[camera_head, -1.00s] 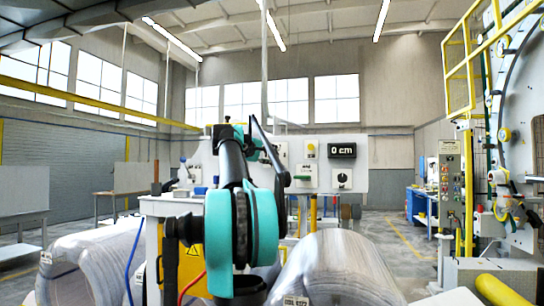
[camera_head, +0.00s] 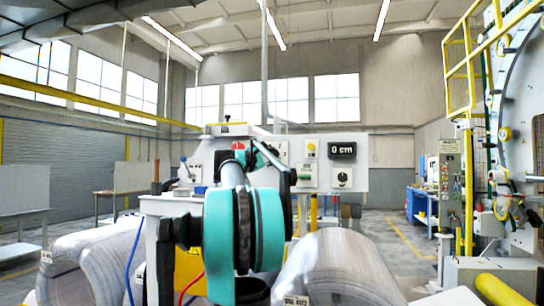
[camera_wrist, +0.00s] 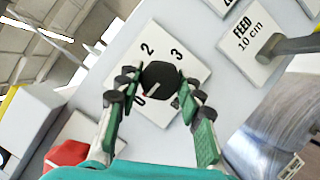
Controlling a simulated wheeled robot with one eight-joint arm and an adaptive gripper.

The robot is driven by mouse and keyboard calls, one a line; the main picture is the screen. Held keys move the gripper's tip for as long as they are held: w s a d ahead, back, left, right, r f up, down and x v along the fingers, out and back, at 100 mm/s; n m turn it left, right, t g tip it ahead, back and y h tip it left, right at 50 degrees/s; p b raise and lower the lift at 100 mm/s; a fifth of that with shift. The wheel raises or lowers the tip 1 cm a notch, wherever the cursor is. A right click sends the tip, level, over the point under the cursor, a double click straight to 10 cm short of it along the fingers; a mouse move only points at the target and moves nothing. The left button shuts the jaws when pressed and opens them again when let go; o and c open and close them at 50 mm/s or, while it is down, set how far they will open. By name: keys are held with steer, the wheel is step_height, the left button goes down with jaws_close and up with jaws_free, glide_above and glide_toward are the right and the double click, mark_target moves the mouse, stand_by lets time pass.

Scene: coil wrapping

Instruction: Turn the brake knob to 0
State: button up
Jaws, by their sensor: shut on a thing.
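In the wrist view the black brake knob (camera_wrist: 160,76) sits on a white square dial plate with 2 at upper left, 3 at upper right and 0 at lower left. A pale mark on the knob's lower-left part appears to point toward the 0. My gripper (camera_wrist: 157,92) has one finger on each side of the knob and is shut on it. The fingers cover parts of the dial, so other numbers are hidden. In the head view my arm hides the knob and the fingertips.
In the head view the panel (camera_head: 385,150) carries a 0 cm display (camera_head: 342,150). A large coil (camera_head: 335,265) stands in front.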

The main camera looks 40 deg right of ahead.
steer(key=shift+n, duration=0.4)
steer(key=o, duration=1.1)
steer(key=shift+o, duration=0.2)
steer(key=v, duration=1.2)
steer(key=shift+f, duration=0.2)
steer(key=shift+s, duration=0.1)
